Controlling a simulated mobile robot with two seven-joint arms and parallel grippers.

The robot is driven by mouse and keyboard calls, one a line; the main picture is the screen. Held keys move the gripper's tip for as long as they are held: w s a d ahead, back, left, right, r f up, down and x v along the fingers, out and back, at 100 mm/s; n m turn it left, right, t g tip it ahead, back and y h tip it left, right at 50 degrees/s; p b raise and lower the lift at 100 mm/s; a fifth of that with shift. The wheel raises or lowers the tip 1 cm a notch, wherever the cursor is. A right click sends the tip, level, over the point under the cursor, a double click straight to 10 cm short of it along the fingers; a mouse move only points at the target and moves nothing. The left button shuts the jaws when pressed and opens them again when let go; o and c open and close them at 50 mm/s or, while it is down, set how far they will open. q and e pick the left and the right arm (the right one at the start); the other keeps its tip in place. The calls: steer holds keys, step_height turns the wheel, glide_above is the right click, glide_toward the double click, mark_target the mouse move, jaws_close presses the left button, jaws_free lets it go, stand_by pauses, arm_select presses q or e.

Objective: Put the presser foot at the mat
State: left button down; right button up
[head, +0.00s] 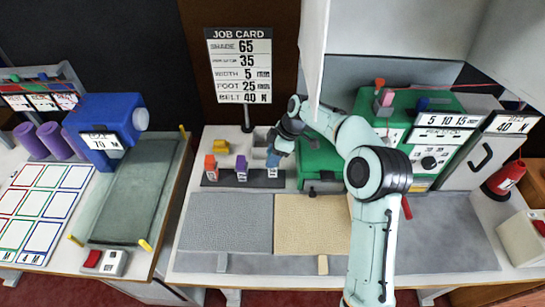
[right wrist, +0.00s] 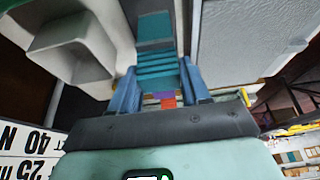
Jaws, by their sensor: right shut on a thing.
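My right gripper (head: 277,148) is over the right end of a dark foot rack (head: 225,182). It is shut on a blue presser foot (head: 273,172), which stands at or just over the rack; contact is unclear. In the right wrist view the gripper (right wrist: 160,88) has its two blue fingers on either side of a teal stepped piece (right wrist: 156,62). An orange foot (head: 210,167) and a purple foot (head: 241,168) stand to the left in the rack. A grey mat (head: 228,222) and a beige mat (head: 312,222) lie side by side in front. My left gripper is not in view.
A green machine (head: 318,160) stands right of the rack. A grey tray (head: 262,140) and yellow piece (head: 221,147) sit behind it. The job card (head: 240,65) stands at the back and reads foot 25. Both mats look bare, but my right arm crosses the beige mat's right side.

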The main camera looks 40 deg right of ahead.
steer(key=shift+w+d, duration=0.3)
steer(key=shift+w, duration=0.05)
steer(key=shift+f, duration=1.75)
steer(key=shift+f, duration=0.15)
steer(key=o, duration=1.1)
steer(key=shift+s, duration=0.1)
steer(key=shift+o, duration=0.2)
steer(key=p+v, duration=0.1)
steer(key=v, duration=1.1)
